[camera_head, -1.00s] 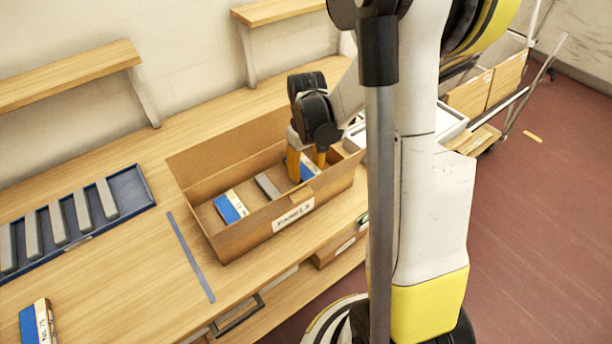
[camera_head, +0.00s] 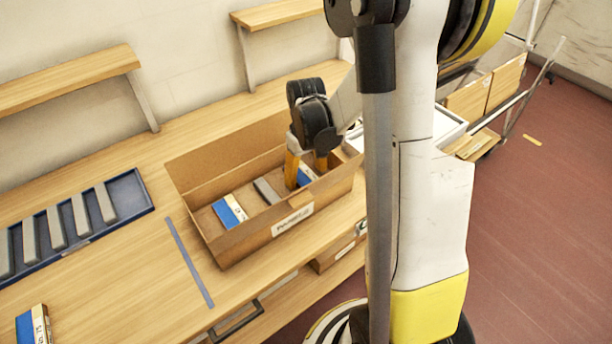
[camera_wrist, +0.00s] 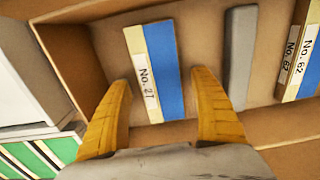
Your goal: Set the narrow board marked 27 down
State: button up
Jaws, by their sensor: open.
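The narrow board marked No. 27 (camera_wrist: 158,70), blue with a white label strip, lies in the cardboard box labelled PANELS (camera_head: 236,243). In the head view its blue face (camera_head: 307,174) shows beside my gripper. My gripper (camera_wrist: 163,100) is open, with its yellow fingers on either side of the board's near end and a gap to each side. In the head view my gripper (camera_head: 306,175) reaches down into the right part of the box. Whether the board lies flat on the box floor is hard to tell, but it appears to.
A grey divider (camera_wrist: 238,55) and a board marked No. 62 (camera_wrist: 298,55) share the box; the latter also shows in the head view (camera_head: 229,211). A blue tray with grey bars (camera_head: 128,192) and another blue board (camera_head: 33,325) are on the bench to the left.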

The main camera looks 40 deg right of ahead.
aim_at(306, 179)
notch_tip(306, 179, up, 11)
jog(key=p, duration=0.4)
jog(key=s+a+r+t, duration=0.3)
jog(key=s+a+r, duration=0.2)
jog(key=a, duration=0.2)
jog(key=s+a+r+t, duration=0.4)
jog(key=s+a+r, duration=0.1)
jog(key=a, duration=0.3)
jog(key=shift+s+r, duration=0.35)
jog(key=shift+s, duration=0.1)
